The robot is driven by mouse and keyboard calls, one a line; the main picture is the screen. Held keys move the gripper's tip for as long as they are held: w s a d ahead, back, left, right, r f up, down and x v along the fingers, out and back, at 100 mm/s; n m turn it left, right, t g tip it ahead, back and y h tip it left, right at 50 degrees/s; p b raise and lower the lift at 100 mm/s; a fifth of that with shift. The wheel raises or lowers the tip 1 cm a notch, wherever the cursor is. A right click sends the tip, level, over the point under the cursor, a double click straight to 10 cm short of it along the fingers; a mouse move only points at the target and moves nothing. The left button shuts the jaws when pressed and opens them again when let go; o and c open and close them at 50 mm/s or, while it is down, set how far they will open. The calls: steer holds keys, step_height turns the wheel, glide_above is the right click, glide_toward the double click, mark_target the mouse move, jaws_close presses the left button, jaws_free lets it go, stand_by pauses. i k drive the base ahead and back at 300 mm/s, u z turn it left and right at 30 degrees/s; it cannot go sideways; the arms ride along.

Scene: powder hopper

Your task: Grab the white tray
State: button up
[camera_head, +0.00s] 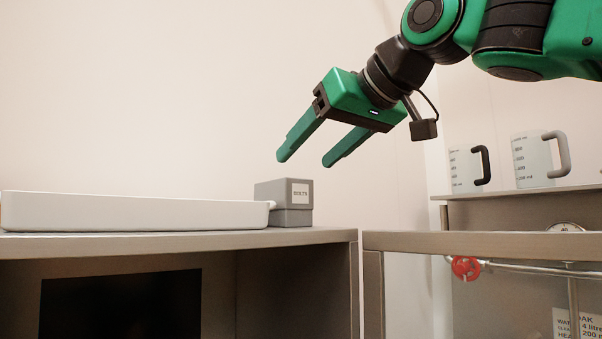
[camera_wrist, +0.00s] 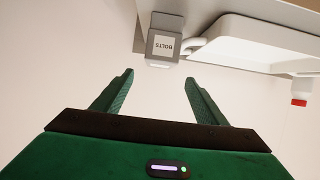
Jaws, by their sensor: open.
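The white tray (camera_head: 130,212) is long and shallow and lies on the top of a grey cabinet at the left in the head view. It also shows at the upper right of the wrist view (camera_wrist: 255,32), with a loop-like handle on its near end. My gripper (camera_head: 303,161) is open and empty in the air, above and to the right of the tray. In the wrist view its two green fingers (camera_wrist: 157,84) are spread with nothing between them.
A grey box labelled BOLTS (camera_head: 285,202) stands by the tray's right end, below my fingers. The cabinet top (camera_head: 335,236) ends just right of it. Measuring jugs (camera_head: 535,160) stand on a shelf at right, above a red valve (camera_head: 465,268). A red-capped bottle (camera_wrist: 300,96) shows at right.

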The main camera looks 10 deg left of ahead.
mark_target(29, 212)
steer(key=k, duration=1)
